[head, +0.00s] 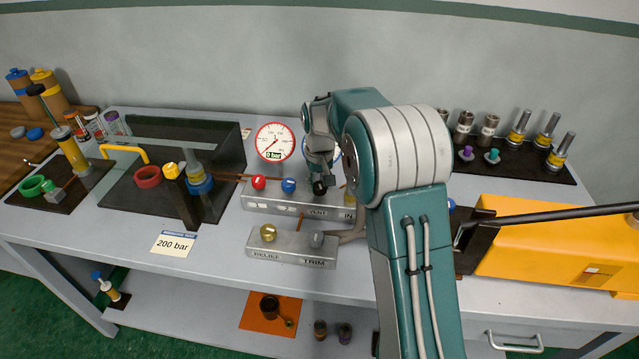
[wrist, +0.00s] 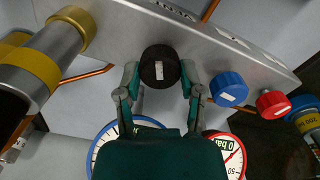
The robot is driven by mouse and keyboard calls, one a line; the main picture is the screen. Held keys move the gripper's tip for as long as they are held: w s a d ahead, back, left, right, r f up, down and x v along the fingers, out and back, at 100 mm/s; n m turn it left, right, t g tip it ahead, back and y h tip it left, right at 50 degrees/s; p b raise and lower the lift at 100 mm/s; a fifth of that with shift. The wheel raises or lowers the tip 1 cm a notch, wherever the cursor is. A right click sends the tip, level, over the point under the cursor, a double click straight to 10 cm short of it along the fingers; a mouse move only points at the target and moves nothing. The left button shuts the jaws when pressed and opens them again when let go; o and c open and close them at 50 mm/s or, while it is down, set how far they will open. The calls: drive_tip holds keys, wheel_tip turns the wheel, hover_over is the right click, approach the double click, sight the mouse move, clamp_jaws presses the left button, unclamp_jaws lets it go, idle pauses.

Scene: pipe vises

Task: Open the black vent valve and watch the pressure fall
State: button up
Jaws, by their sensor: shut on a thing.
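The black vent valve knob (wrist: 159,67) has a white mark and sits on the grey manifold block; in the head view (head: 320,188) it is mostly under my gripper. My gripper (wrist: 160,80) has a finger on each side of the knob and is shut on it; in the head view my gripper (head: 320,178) comes down from above. The red-rimmed gauge (head: 273,142) has a display that reads 0 bar. It also shows in the wrist view (wrist: 230,155), partly cut off. A blue-rimmed gauge (wrist: 108,134) is partly hidden behind my gripper.
The red knob (head: 258,182) and blue knob (head: 288,186) stand beside the black one on the manifold (head: 275,201). A relief and trim block (head: 290,252) lies in front. A sign (head: 173,244) reads 200 bar. An orange pump (head: 550,245) with a long black handle is at right.

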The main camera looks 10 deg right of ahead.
sight(319, 185)
drive_tip(key=n, duration=0.4)
drive_tip(key=shift+s+f, duration=0.15)
drive_tip(key=shift+f, duration=0.1)
drive_tip(key=shift+n, duration=2.1)
drive_tip(key=o, duration=1.2)
drive_tip(key=shift+r, duration=0.1)
wheel_tip(319, 185, up, 12)
drive_tip(key=shift+f, duration=0.1)
drive_tip(key=shift+c, duration=0.2)
